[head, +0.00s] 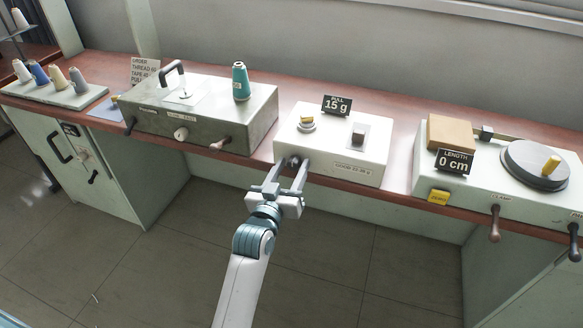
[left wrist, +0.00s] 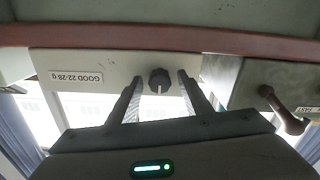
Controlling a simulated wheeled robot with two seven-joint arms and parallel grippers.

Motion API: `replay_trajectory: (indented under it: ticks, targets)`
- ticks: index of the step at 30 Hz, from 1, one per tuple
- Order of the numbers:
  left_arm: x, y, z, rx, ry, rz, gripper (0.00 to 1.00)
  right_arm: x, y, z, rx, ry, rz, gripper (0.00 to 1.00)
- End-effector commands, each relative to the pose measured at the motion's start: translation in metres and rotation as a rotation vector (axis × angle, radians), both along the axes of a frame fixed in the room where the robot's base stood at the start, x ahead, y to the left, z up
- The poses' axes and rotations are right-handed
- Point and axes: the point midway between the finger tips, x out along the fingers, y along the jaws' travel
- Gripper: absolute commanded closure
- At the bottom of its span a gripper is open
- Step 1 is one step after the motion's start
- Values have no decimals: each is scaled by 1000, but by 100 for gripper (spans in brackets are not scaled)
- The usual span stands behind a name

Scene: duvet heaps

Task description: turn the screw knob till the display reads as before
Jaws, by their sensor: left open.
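The dark screw knob (left wrist: 160,80) is on the front face of the white tester box (head: 350,140). In the left wrist view it has a pale pointer line and sits between the fingertips, with a gap on each side. In the head view the knob is mostly hidden by my gripper. The display (head: 337,105) on top of the box reads PULL 15 g. A label (head: 352,169) on the front reads GOOD 22-28 g. My left gripper (head: 292,164) is open at the box's lower left front. My right gripper is not in view.
A grey-green machine (head: 200,115) with a teal thread cone (head: 240,82) stands to the left. A length unit (head: 450,185) with a round disc stands to the right, its display reading 0 cm. Dark handles stick out from both. The floor before the bench is clear.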

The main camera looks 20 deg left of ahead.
Motion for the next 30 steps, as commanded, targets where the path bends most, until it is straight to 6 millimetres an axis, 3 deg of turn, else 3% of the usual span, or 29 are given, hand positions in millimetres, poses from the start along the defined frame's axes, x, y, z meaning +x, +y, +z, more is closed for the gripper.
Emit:
replay_trajectory:
  ticks: [5,10,11,20,26,30]
  targets:
    - [0,0,0,0,0,0,55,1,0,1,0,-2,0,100]
    - [0,0,0,0,0,0,93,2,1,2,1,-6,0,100]
    - [0,0,0,0,0,0,97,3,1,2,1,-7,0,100]
    - [0,0,1,15,-1,0,96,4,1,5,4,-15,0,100]
    - [0,-1,2,65,-1,-1,96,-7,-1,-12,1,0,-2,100]
    - [0,0,3,131,-4,-1,96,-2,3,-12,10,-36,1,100]
